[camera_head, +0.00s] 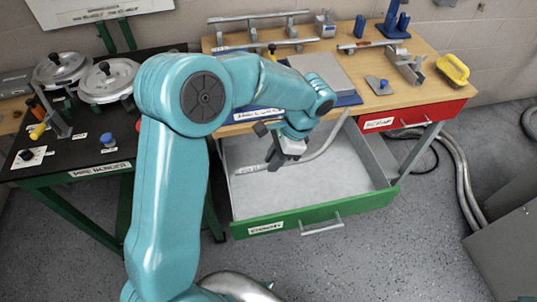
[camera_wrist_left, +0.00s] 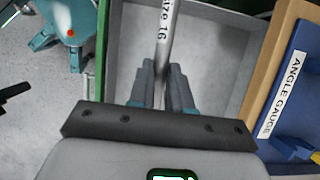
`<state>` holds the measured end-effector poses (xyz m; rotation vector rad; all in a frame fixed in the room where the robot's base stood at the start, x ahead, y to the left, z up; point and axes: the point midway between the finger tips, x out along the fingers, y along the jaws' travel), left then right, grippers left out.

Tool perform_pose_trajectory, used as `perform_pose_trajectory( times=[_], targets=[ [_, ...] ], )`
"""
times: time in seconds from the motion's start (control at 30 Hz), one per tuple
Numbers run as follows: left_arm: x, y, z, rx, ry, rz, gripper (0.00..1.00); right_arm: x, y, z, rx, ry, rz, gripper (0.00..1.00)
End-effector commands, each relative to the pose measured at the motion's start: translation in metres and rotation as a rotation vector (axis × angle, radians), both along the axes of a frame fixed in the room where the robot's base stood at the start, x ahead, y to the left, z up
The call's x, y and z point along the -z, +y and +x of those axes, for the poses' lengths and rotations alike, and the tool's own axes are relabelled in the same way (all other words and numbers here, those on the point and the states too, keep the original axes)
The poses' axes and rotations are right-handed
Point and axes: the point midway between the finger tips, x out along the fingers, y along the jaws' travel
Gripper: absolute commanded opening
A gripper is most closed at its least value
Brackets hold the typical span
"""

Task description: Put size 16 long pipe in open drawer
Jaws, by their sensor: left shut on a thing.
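The size 16 pipe (camera_head: 325,144) is a long grey, bent pipe, and its "size 16" label shows in the left wrist view (camera_wrist_left: 167,32). My left gripper (camera_head: 286,157) is shut on the pipe, and its closed fingers also show in the left wrist view (camera_wrist_left: 161,75). The gripper and pipe are over the open drawer (camera_head: 268,220), which has a green front and a pale, empty floor. I cannot tell how high the pipe is above that floor. The fingers hide part of the pipe. My right gripper is out of view.
The wooden workbench (camera_head: 426,90) behind the drawer holds pipes, brackets and a yellow-handled tool (camera_head: 453,69). A red drawer (camera_head: 412,117) is at right. A black pipe bender table (camera_head: 80,150) stands at left. A blue angle gauge tray (camera_wrist_left: 295,95) is beside the drawer.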

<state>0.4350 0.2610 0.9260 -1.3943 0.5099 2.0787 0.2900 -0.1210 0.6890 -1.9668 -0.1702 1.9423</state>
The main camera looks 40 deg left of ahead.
Motion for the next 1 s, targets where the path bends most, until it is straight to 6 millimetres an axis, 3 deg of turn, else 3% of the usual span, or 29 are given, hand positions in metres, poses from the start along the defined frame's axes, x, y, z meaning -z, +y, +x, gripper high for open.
perform_pose_trajectory(
  times=[0.33, 1.0],
  targets=[
    [-0.002, 0.001, 0.001, 0.0, -0.005, 0.004, 0.0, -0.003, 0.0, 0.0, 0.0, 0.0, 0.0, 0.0],
    [0.069, 0.002, 0.001, -0.002, -0.005, 0.004, 0.0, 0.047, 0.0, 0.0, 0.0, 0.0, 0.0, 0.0]
  ],
)
